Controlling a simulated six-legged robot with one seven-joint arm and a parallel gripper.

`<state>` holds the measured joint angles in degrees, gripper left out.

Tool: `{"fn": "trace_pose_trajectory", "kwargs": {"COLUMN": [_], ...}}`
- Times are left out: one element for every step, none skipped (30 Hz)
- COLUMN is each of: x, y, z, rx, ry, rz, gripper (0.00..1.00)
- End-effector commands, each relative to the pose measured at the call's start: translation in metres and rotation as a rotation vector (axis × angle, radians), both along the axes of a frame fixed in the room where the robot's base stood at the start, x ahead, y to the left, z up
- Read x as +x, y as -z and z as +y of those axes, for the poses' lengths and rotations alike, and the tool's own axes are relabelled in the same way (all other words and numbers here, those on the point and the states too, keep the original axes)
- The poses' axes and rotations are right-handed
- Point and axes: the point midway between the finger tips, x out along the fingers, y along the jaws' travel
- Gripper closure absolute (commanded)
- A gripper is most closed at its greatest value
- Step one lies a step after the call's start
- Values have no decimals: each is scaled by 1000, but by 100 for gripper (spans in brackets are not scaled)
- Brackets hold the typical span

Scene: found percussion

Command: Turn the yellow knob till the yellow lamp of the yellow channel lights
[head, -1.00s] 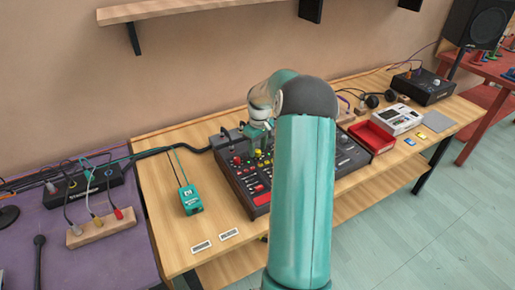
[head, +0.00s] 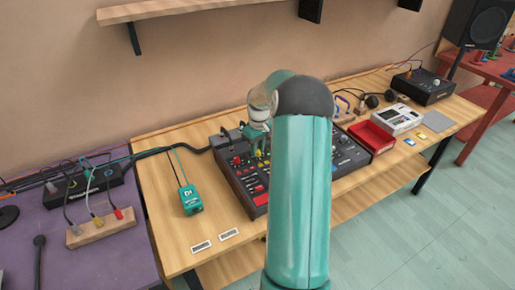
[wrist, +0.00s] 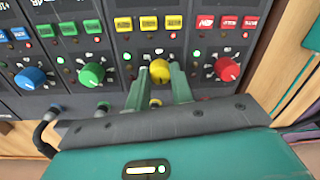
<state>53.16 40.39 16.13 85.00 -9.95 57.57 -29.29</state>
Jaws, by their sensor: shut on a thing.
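The yellow knob (wrist: 160,68) is on the yellow channel of the dark mixer panel (wrist: 110,62), below yellow buttons (wrist: 149,23). My gripper (wrist: 158,76) has one green finger on each side of the knob and is shut on it. A small yellow bit also shows between the fingers, below the knob. Small lamps sit around the knob, and one at its upper left (wrist: 143,57) glows green; I see no lamp clearly lit yellow. In the head view the mixer (head: 256,196) stands on the wooden table, and my arm hides its middle and the fingertips.
Close by are the red knob (wrist: 227,69) on the right and the green knob (wrist: 92,75) and blue knob (wrist: 30,78) on the left. A teal box (head: 191,199) lies left of the mixer. A red tray (head: 370,137) is on its right.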

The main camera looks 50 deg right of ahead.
Motion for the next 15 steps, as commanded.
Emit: {"fn": "trace_pose_trajectory", "kwargs": {"x": [1, 1, 1, 1, 1, 1, 1, 1, 1, 1, 0, 0, 1, 1, 0], "y": [-1, -1, -1, -1, -1, -1, -1, 0, 0, 0, 0, 0, 0, 0, 0], "z": [0, 0, 0, 1, 0, 0, 0, 0, 1, 1, 0, 0, 1, 0, 0], "rx": [-1, -2, -2, -1, -2, -2, -1, -1, -1, -1, -1, 0, -1, -1, -1], "ry": [25, 43, 69, 88, 110, 137, 160, 181, 208, 228, 250, 275, 292, 310, 332], "rz": [-2, -1, -2, -2, -1, -1, -1, -1, -1, -1, -1, -1, -1, -1, -2], "gripper": [100, 100, 100, 100, 100, 100, 100, 100, 100, 100, 100, 100, 100, 100, 100]}}
